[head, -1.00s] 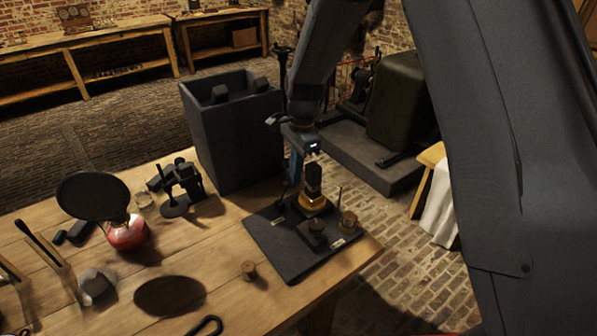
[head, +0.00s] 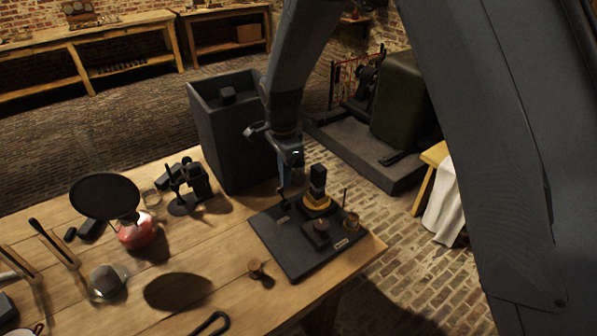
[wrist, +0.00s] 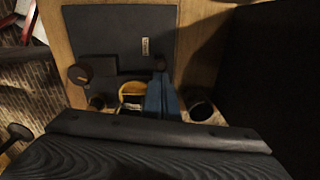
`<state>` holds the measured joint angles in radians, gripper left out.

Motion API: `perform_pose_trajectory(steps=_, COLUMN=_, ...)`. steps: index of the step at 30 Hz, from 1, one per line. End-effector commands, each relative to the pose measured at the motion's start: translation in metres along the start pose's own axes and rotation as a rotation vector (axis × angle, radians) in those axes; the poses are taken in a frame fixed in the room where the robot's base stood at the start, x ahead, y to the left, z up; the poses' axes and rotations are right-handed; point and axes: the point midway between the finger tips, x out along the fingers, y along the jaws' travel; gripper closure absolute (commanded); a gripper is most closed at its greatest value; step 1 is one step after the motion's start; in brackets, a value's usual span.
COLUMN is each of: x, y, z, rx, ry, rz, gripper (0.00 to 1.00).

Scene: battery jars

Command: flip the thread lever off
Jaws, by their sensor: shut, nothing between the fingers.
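A dark board (head: 304,258) lies on the near right corner of the wooden table and carries small devices and two pale labels. My gripper (head: 282,192) is shut and empty, pointing down over the board's back left part, by the left label (head: 285,219). I cannot clearly make out the thread lever; a dark slim part near the fingertips blends with them. In the wrist view my blue fingers (wrist: 162,97) are beside a yellow ring (wrist: 132,90), with a small dark knob (wrist: 160,63) just beyond them. Contact cannot be told.
A black block with a brass ring (head: 317,200), a dark knobbed block (head: 320,236) and a brass pot with a thin rod (head: 351,221) stand on the board. A tall dark bin (head: 240,145) is behind left. A brass knob (head: 257,269) sits on the open table.

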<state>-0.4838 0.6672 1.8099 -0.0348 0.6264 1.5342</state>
Motion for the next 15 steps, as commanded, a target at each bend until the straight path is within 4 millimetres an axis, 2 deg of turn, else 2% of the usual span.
perform_pose_trajectory(steps=6, x=0.001, y=0.003, z=0.015, rx=0.007, ry=0.0, rz=0.001, gripper=1.0)
perform_pose_trajectory(steps=15, x=0.002, y=0.003, z=0.012, rx=0.008, ry=0.0, rz=0.001, gripper=1.0)
